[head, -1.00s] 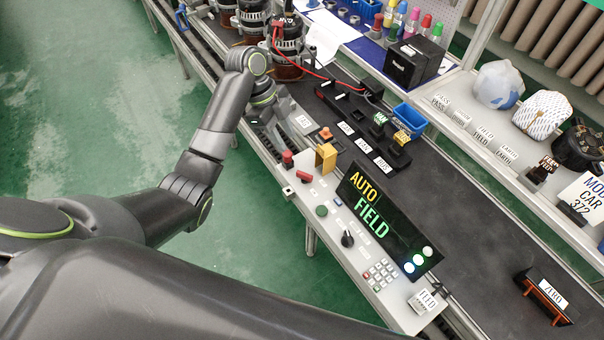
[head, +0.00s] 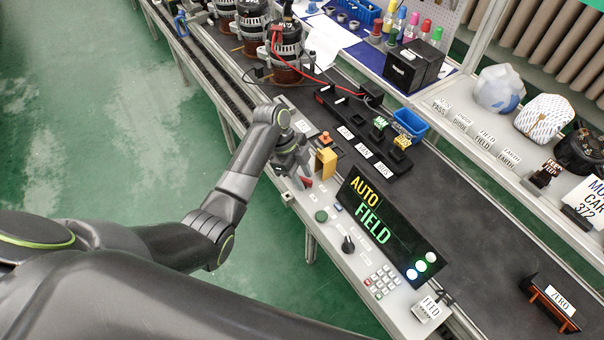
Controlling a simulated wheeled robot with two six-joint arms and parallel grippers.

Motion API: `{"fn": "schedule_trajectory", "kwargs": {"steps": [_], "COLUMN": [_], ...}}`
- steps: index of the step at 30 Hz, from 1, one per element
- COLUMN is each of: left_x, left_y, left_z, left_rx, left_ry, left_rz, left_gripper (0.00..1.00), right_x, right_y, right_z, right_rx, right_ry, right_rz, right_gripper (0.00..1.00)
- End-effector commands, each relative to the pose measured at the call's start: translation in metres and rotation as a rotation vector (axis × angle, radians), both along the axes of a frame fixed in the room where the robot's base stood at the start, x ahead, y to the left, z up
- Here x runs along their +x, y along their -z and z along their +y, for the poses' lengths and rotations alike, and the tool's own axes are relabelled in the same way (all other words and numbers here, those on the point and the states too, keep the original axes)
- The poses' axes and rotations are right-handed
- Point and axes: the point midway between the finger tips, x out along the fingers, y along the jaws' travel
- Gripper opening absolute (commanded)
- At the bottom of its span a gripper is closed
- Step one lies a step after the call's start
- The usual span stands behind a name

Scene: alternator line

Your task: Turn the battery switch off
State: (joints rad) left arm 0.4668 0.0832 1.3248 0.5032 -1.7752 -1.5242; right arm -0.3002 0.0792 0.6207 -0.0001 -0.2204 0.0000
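A red lever-like handle (head: 307,183) shows on the grey control panel (head: 338,262); it may be the battery switch, but I cannot read its label. My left gripper (head: 296,174) is over the far left end of the panel, right beside this red handle. Its fingers point down, and I cannot tell whether they are open or touch the handle. The gripper hides the red button spot there. My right gripper is not in view.
A yellow guard (head: 326,162) stands close to the right of my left gripper. A green button (head: 321,216), a black knob (head: 347,244) and a keypad (head: 381,281) lie nearer on the panel. A display (head: 385,225) reads AUTO FIELD. Alternators (head: 286,50) stand at the back.

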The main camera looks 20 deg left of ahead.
Motion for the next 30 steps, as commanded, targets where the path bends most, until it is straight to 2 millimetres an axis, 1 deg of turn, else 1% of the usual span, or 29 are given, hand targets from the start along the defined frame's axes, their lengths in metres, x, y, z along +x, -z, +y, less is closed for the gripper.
{"fn": "schedule_trajectory", "kwargs": {"steps": [3, 9, 11, 20, 26, 30], "left_x": [0.0, 0.0, 0.0, 0.0, -0.001, -0.002], "left_y": [0.0, 0.0, 0.0, -0.002, -0.005, -0.006], "left_z": [0.0, 0.0, 0.0, 0.0, 0.0, 0.0], "left_rx": [0.0, 0.0, 0.0, 0.0, -0.001, -0.001], "left_ry": [0.0, 0.0, 0.0, -0.016, -0.095, -0.193], "left_rz": [0.0, 0.0, 0.0, 0.001, 0.001, 0.002], "left_gripper": [0.32, 0.06, 0.0, 0.0, 0.0, 0.0], "right_x": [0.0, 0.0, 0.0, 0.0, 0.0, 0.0], "right_y": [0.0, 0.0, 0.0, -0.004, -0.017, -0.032], "right_z": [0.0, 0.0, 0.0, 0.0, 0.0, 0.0], "right_rx": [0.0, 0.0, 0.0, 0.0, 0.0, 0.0], "right_ry": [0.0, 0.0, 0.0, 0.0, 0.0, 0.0], "right_rz": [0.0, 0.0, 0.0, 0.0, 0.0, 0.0], "right_gripper": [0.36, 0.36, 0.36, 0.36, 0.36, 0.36]}}
